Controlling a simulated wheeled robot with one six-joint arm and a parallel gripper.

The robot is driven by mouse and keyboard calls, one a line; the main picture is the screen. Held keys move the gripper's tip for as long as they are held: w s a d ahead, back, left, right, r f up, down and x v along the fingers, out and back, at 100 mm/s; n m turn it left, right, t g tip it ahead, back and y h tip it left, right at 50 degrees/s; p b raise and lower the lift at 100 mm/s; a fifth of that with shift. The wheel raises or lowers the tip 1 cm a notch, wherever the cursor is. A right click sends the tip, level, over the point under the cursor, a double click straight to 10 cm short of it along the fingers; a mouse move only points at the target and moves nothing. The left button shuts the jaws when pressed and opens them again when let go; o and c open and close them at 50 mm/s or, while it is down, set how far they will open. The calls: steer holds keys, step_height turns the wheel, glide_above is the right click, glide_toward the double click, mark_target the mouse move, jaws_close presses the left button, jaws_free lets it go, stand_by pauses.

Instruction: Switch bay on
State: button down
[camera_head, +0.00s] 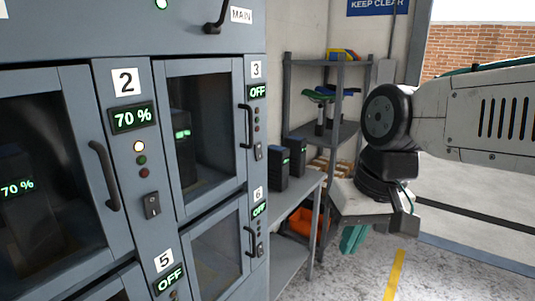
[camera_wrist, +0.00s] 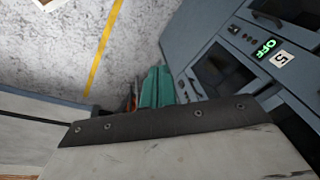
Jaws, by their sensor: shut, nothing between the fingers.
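The grey bay cabinet (camera_head: 155,80) fills the left of the head view. Bay 2's display (camera_head: 133,117) reads 70 %, with a lit amber lamp and a rocker switch (camera_head: 152,205) below. Bay 3's display (camera_head: 258,91) reads OFF; its switch (camera_head: 258,151) is below. Bay 5's display (camera_head: 169,278) and bay 6's display (camera_head: 260,209) read OFF. Bay 6's switch (camera_head: 260,249) is visible. In the wrist view, bay 5's display (camera_wrist: 264,50) shows OFF. My gripper (camera_head: 354,239) is shut and empty, its teal fingers (camera_wrist: 155,90) pointing down, right of the cabinet and apart from it.
A MAIN lever (camera_head: 215,18) is at the cabinet top. Dark batteries (camera_head: 290,160) stand on a grey bench (camera_head: 300,192) beside it. A shelf rack (camera_head: 336,61) is behind. Door handles (camera_head: 104,176) stick out. Floor with a yellow line (camera_head: 395,272) is clear at right.

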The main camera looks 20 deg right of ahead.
mark_target(259, 151)
steer(key=w+d+r+m+t+y, duration=0.1)
steer(key=w+r+m, duration=0.2)
steer(key=w, duration=0.5)
steer(key=w+d+r+m+t+y, duration=0.1)
steer(key=w+d+r+m+t, duration=0.1)
steer(key=w, duration=0.7)
steer(key=w+d+r+m+t+y, duration=0.1)
steer(key=w+r+m, duration=0.3)
steer(key=w, duration=0.4)
steer(key=shift+w+d+r+t+y, duration=0.15)
steer(key=shift+w+r+t+y, duration=0.1)
steer(key=shift+t+y, duration=0.35)
steer(key=shift+w+a+r+x, duration=0.15)
steer(key=shift+w+r+x, duration=0.1)
steer(key=shift+x, duration=1.95)
steer(key=shift+w+a+r+x, duration=0.15)
steer(key=shift+w+r+x, duration=0.1)
steer(key=shift+x, duration=1.9)
steer(key=shift+w+a+r+x, duration=0.1)
steer(key=shift+w+r+x, duration=0.15)
steer(key=shift+x, duration=1.95)
